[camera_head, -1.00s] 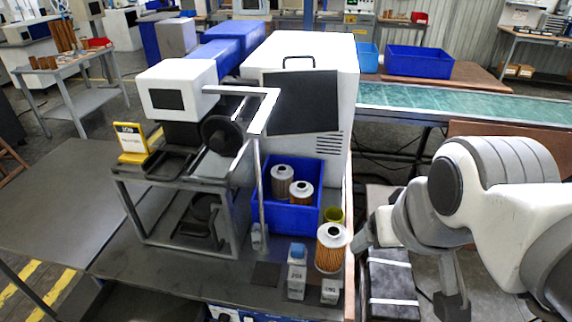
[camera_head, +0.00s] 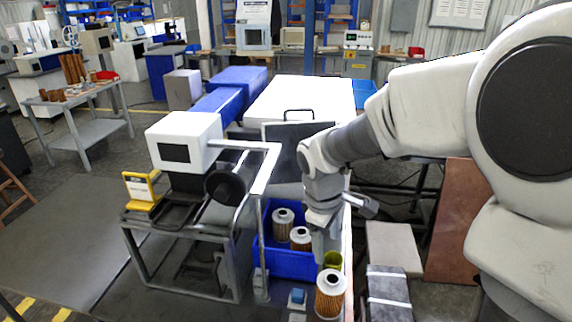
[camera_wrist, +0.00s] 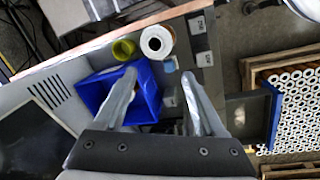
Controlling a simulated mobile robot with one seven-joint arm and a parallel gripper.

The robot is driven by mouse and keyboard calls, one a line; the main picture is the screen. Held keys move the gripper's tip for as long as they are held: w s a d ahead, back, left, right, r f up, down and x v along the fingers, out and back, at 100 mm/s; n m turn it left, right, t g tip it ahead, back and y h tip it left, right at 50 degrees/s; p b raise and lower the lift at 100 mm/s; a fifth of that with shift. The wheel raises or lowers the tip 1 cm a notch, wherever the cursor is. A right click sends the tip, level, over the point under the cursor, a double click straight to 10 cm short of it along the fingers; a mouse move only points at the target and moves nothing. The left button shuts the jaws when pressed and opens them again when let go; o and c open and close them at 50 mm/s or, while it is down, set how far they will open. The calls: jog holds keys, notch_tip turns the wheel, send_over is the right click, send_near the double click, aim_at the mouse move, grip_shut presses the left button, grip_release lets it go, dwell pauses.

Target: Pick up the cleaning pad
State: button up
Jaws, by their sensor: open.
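A small light-blue block, which looks like the cleaning pad (camera_head: 297,296), sits at the front of the bench, left of a pleated filter cartridge (camera_head: 330,295). In the wrist view the blue pad (camera_wrist: 170,66) shows between and just beyond my fingertips, beside the white ring end of the cartridge (camera_wrist: 157,42). My gripper (camera_wrist: 160,74) is open and empty, pointing down above the bench. In the head view my gripper (camera_head: 320,250) hangs by the right side of the blue bin, behind the cartridge. I cannot tell its exact height above the pad.
The blue bin (camera_head: 268,262) holds two cartridges (camera_head: 300,238). A yellow-green cup (camera_head: 333,260) stands beside it. Grey labelled plates (camera_wrist: 204,59) lie close to the pad. A metal-framed machine (camera_head: 185,255) stands left, and a white cabinet (camera_head: 300,95) behind.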

aim_at(298, 292)
jog(key=w+a+f+n+g+y+p, duration=0.2)
jog(key=w+a+f+n, duration=0.3)
jog(key=f, duration=0.3)
notch_tip(298, 292, down, 12)
jog(key=shift+w+d+r, duration=0.1)
jog(key=shift+w, duration=0.05)
jog(key=shift+s+f, duration=0.2)
jog(key=shift+f, duration=2.4)
grip_shut()
